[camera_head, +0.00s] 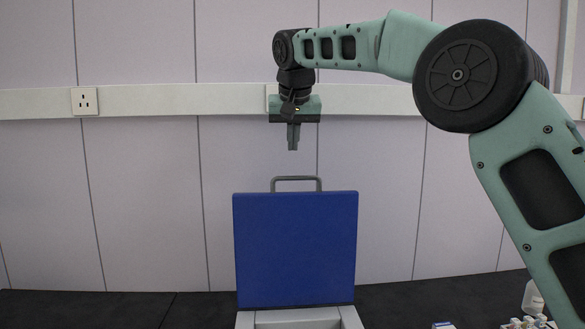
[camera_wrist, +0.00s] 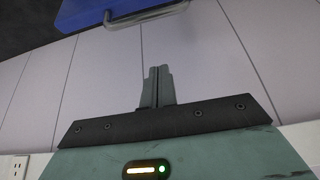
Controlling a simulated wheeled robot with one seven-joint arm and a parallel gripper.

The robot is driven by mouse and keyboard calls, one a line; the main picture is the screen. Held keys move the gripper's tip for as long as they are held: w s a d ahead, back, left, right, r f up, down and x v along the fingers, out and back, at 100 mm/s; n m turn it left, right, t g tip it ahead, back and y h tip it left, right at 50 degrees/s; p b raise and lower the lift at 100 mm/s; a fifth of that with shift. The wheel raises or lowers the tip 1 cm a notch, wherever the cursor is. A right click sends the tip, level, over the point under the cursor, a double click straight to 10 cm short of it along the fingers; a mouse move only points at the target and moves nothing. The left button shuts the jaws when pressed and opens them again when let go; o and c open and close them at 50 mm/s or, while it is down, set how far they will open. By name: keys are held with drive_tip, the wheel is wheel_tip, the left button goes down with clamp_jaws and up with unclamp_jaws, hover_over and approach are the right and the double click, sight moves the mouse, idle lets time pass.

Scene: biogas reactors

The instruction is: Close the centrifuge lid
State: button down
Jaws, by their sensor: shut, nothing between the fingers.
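The centrifuge lid (camera_head: 296,250) is a blue square panel standing upright, raised open above the grey centrifuge body (camera_head: 297,319). A grey bar handle (camera_head: 297,179) sticks up from its top edge. My gripper (camera_head: 293,146) points down above the lid and handle, apart from them, with its fingers shut and empty. In the wrist view my shut fingers (camera_wrist: 158,72) show in the middle, with the handle (camera_wrist: 147,17) and part of the lid (camera_wrist: 100,12) beyond them at the top. Most of the centrifuge body lies below the head view.
A panelled wall with a pale rail (camera_head: 170,101) and a socket (camera_head: 85,101) stands behind. The dark bench (camera_head: 100,310) is clear at left. A white bottle (camera_head: 533,298) and several small items (camera_head: 527,323) stand at lower right.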

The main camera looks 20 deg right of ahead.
drive_tip(key=shift+s+a+f+p, duration=0.1)
drive_tip(key=shift+s+f+p, duration=0.1)
drive_tip(key=shift+f, duration=0.9)
drive_tip(key=shift+s+d+f+p, duration=0.1)
drive_tip(key=shift+f+p, duration=0.1)
drive_tip(key=shift+f, duration=0.85)
drive_tip(key=shift+s+a+f+p, duration=0.1)
drive_tip(key=shift+s+f+p, duration=0.1)
drive_tip(key=shift+f, duration=0.9)
